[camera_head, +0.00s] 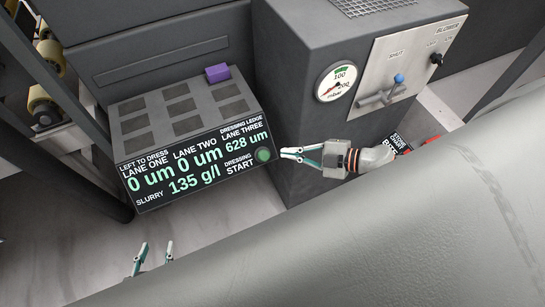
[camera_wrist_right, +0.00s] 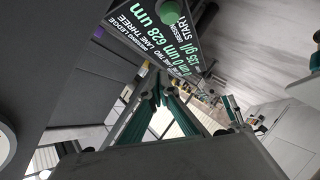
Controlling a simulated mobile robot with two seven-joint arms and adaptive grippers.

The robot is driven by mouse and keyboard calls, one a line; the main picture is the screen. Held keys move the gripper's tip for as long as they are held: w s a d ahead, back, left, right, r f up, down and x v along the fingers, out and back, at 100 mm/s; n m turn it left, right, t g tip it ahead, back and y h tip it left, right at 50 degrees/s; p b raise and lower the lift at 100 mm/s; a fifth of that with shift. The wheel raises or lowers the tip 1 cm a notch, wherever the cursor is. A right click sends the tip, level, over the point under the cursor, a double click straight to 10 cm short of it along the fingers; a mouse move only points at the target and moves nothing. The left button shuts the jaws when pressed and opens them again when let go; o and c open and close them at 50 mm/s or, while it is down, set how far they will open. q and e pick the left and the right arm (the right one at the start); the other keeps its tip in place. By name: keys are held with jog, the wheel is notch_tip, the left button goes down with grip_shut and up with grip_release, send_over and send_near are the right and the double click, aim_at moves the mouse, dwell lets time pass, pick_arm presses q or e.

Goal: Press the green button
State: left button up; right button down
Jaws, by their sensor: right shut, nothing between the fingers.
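The green button (camera_head: 263,155) is a round knob at the right end of a black display panel (camera_head: 150,205), beside the words "DRESSING START". It also shows at the top of the right wrist view (camera_wrist_right: 169,12). My right gripper (camera_head: 284,153) is shut and empty, its fingertips just right of the button and pointing at it. A small gap shows between them in the head view. In the right wrist view the right gripper's fingers (camera_wrist_right: 160,92) lie below the button. My left gripper (camera_head: 155,246) is open and empty at the bottom left, below the panel.
A purple block (camera_head: 217,74) sits at the back of the grey console top with several dark square pads. A grey cabinet with a pressure gauge (camera_head: 338,82) and a blue-tipped lever (camera_head: 399,79) stands right. A large grey surface (camera_head: 400,230) fills the lower right.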

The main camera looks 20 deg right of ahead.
jog(key=d+n+g, duration=0.1)
jog(key=d+f+n+g, duration=0.1)
jog(key=d, duration=0.1)
jog(key=s+d+f+n+g, duration=0.1)
jog(key=shift+d+f+n, duration=0.1)
jog(key=shift+d+n, duration=0.2)
send_near(262, 158)
jog(key=a, duration=0.4)
jog(key=shift+w+a+f+b, duration=0.1)
jog(key=shift+w+f+b, duration=1)
jog(key=shift+w+f, duration=0.3)
jog(key=shift+w, duration=0.1)
